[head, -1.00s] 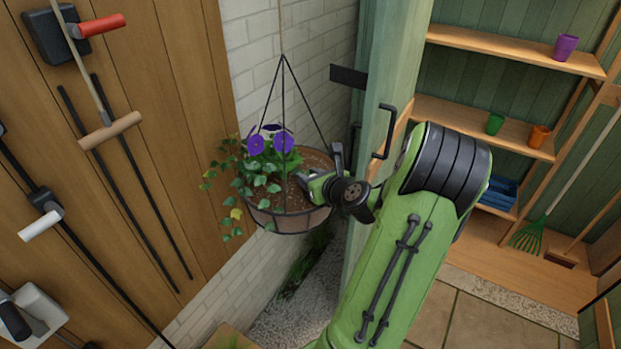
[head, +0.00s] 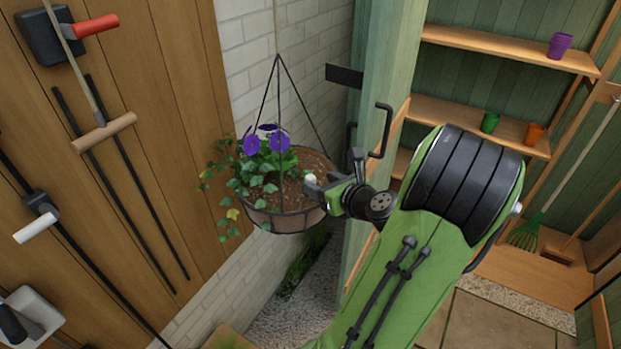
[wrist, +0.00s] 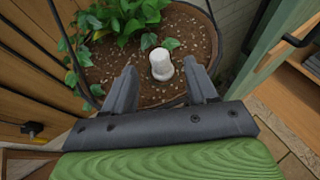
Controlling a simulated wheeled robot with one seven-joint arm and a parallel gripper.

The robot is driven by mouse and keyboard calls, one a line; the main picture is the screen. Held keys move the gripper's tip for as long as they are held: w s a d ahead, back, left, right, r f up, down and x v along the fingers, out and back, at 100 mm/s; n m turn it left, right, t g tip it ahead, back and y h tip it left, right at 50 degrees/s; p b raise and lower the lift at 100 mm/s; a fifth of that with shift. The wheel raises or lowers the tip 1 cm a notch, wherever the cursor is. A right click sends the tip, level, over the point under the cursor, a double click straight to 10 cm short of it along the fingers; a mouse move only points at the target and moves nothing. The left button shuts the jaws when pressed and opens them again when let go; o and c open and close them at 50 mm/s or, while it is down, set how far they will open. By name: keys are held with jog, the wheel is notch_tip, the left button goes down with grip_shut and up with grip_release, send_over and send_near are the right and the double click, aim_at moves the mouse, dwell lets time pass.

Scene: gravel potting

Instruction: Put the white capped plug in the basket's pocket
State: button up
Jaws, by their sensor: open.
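The white capped plug (wrist: 162,64) stands upright in the brown soil of the hanging basket (head: 285,222), near the rim on my side. It also shows as a small white spot in the head view (head: 310,177). My gripper (wrist: 161,82) is open. Its two dark fingers lie apart on either side of the plug's near end, with gaps on both sides, and the plug is just beyond or level with the fingertips. In the head view, my gripper is at the basket's right rim. The pocket's edge is hidden, and I cannot tell how deep the plug sits.
Purple flowers (head: 279,141) and trailing ivy (head: 232,190) fill the basket's left side. Black hanger rods rise above it. A green post (head: 383,80) with a black handle (head: 385,130) stands close on the right. A brick wall (head: 250,50) is behind.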

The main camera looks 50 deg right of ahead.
jog(key=v, duration=0.4)
jog(key=w+a+f+n+g+y, duration=0.1)
jog(key=w+a+n+g+y, duration=0.25)
jog(key=a+n, duration=0.7)
jog(key=w+a+n+g+y, duration=0.2)
jog(key=w+a+n, duration=0.2)
jog(key=a+n, duration=0.65)
jog(key=s+a+r+n, duration=0.2)
jog(key=s+a+n, duration=0.3)
jog(key=n, duration=0.4)
jog(key=s+a+r+n+g, duration=0.1)
jog(key=s+a+r+n, duration=0.2)
jog(key=n, duration=0.7)
jog(key=s+a, duration=0.2)
jog(key=shift+s, duration=0.3)
